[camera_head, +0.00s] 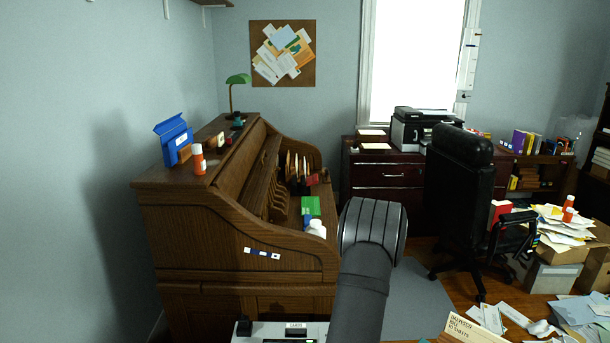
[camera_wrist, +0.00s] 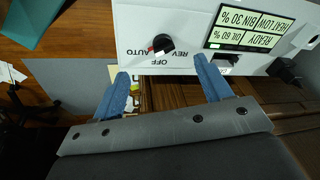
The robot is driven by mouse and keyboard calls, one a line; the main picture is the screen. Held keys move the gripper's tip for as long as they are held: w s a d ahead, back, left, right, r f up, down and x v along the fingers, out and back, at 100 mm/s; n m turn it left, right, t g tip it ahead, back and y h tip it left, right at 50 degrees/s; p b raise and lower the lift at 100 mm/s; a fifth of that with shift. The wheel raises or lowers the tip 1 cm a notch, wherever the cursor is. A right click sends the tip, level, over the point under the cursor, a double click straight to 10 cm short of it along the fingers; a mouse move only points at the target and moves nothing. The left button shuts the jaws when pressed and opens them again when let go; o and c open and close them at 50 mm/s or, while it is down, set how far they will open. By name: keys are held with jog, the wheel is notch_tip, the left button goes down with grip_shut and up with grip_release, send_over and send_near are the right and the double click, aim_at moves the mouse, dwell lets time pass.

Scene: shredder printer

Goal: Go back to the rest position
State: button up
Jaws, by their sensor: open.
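My gripper (camera_wrist: 161,66) shows in the wrist view with two blue fingers spread wide apart and nothing between them. Its fingers point at the white shredder panel (camera_wrist: 190,17), which appears upside down. The panel has a black knob (camera_wrist: 162,45) with OFF, REV and AUTO around it, and a lit display (camera_wrist: 252,31) reading READY, BIN 30 % and OIL 60 %. The knob lies beyond and between the fingertips; I cannot tell the exact gap. In the head view my dark arm rises at the bottom centre, and the gripper fingers are hidden. The shredder's top (camera_head: 262,331) shows at the bottom edge.
A wooden roll-top desk (camera_head: 230,235) stands left of my arm, with a blue box (camera_head: 173,140) and an orange-and-white bottle (camera_head: 198,160) on top. A black office chair (camera_head: 461,195) stands right. Papers (camera_head: 500,318) litter the floor at lower right. A printer (camera_head: 420,128) sits behind.

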jog(key=shift+w+a+f+m+g+h, duration=0.25)
jog(key=shift+w+a+f+m, duration=0.3)
jog(key=shift+f, duration=0.8)
jog(key=shift+w+a+f+m+g+h, duration=0.15)
jog(key=shift+w+a+f+m+h, duration=0.15)
jog(key=shift+f+m, duration=0.8)
jog(key=shift+w+a+f+m+g+h, duration=0.25)
jog(key=shift+w+a+f+m, duration=0.15)
jog(key=shift+f, duration=1.2)
jog(key=o, duration=0.6)
jog(key=shift+o, duration=0.2)
jog(key=s+d+r+t+h, duration=0.1)
jog(key=s+d+r, duration=0.3)
jog(key=d+r, duration=0.65)
jog(key=s+d+r+t+h, duration=0.15)
jog(key=s+d+r, duration=0.25)
jog(key=d+r, duration=0.6)
jog(key=s+d+r+h, duration=0.2)
jog(key=s+d+r, duration=0.2)
jog(key=d+r, duration=0.65)
jog(key=x, duration=1.2)
jog(key=shift+s+d, duration=0.2)
jog(key=shift+s, duration=0.15)
jog(key=shift+r, duration=0.15)
